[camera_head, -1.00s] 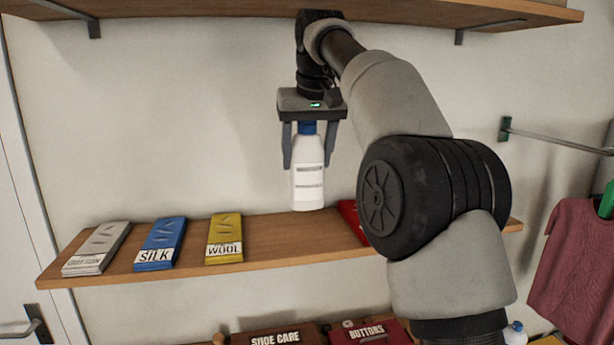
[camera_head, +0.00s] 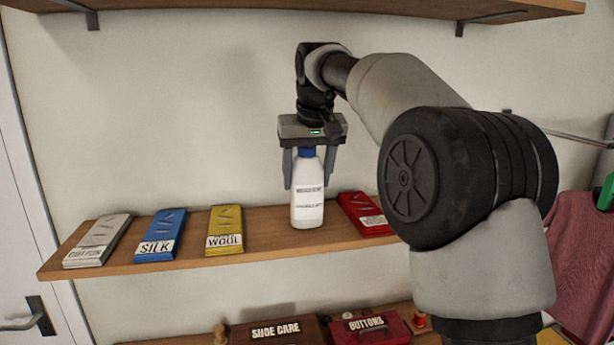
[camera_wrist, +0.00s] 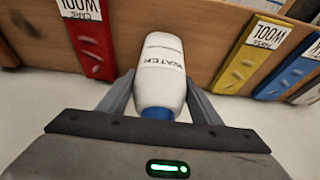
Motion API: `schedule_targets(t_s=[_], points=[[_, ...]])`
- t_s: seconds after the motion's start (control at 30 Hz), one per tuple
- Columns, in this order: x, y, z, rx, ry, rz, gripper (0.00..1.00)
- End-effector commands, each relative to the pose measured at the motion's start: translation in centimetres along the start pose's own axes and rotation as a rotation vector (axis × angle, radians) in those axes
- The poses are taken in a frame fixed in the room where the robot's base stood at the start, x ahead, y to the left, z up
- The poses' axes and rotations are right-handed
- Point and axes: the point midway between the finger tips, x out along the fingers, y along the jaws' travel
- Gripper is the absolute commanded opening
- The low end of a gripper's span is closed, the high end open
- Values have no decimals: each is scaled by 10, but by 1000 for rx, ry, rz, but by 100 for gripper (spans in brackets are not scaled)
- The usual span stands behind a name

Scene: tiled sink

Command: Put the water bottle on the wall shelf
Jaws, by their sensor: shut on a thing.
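The water bottle (camera_head: 308,203) is white with a blue cap and hangs upright between the fingers of my gripper (camera_head: 311,170). My gripper is shut on the bottle from above, near its upper part. The bottle's base is at or just above the middle wall shelf (camera_head: 277,238), in the gap between the yellow wool packet and the red packet; I cannot tell if it touches. In the wrist view the bottle (camera_wrist: 161,75) shows the word WATER and sits between both fingers of my gripper (camera_wrist: 160,95).
On the shelf lie a grey cotton packet (camera_head: 98,240), a blue silk packet (camera_head: 160,235), a yellow wool packet (camera_head: 225,229) and a red packet (camera_head: 364,213). An upper shelf (camera_head: 300,7) is above. Below are a shoe care box (camera_head: 278,331) and a red buttons box (camera_head: 369,329).

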Motion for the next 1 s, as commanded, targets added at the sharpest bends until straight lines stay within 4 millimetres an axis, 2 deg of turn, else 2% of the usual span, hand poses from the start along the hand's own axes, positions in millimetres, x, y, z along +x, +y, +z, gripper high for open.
schedule_targets(t_s=[0.13, 0.17, 0.27, 0.53, 0.67, 1.0], points=[[2, 0, 1, 0, 3, 0, 0], [3, 0, 2, 0, -1, 0, 60], [3, 0, 1, 0, -1, 0, 77], [2, 0, 1, 0, 0, 0, 77], [-6, 0, -1, 0, 2, 0, 77], [-60, 0, -1, 0, 2, 0, 77]])
